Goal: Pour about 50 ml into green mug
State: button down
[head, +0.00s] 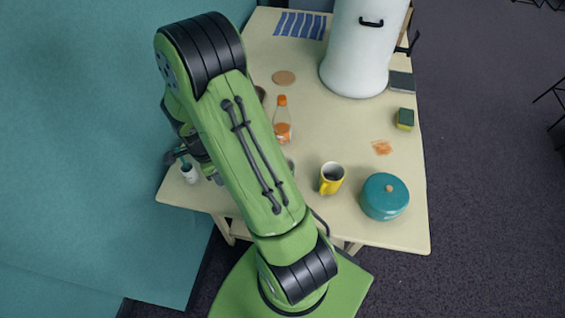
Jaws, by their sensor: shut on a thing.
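My gripper (178,155) is at the left edge of the table, partly hidden behind my green arm. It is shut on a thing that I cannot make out. A small white container (190,176) with something teal at its top is right by it; I cannot tell if they touch. I see no mug that is clearly green. A yellow mug (331,179) with a dark inside stands upright right of my arm. A clear bottle (282,122) with an orange cap and orange contents stands upright on the table. A greyish rim beside my arm is mostly hidden.
The cream table (335,120) holds a teal lidded pot (385,196), a large white cylinder (357,48), a green-and-yellow sponge (405,119), an orange stain (382,148), a round tan coaster (284,78) and a striped blue cloth (300,25). The table's middle right is mostly clear.

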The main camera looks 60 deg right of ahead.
jog(key=s+d+t+y, duration=0.1)
jog(key=d+r+t+y+p, duration=0.1)
jog(key=d+y, duration=0.1)
jog(key=shift+s, duration=0.4)
jog(key=shift+s+d+r+t+y, duration=0.15)
jog(key=shift+t+y, duration=0.15)
jog(key=shift+y, duration=0.2)
jog(key=shift+s+d+f+t+y, duration=0.1)
jog(key=shift+t+y, duration=0.2)
jog(key=shift+y, duration=0.2)
jog(key=shift+s+d+r+t+y+b, duration=0.2)
jog(key=shift+d+t+y+b, duration=0.3)
jog(key=shift+y, duration=0.5)
jog(key=shift+s+d+t+y, duration=0.15)
jog(key=shift+d+t+y, duration=0.1)
jog(key=shift+t+y, duration=0.05)
jog(key=shift+s+d+r, duration=0.1)
jog(key=shift+d+r, duration=0.05)
jog(key=shift+r, duration=0.1)
dwell(1.1)
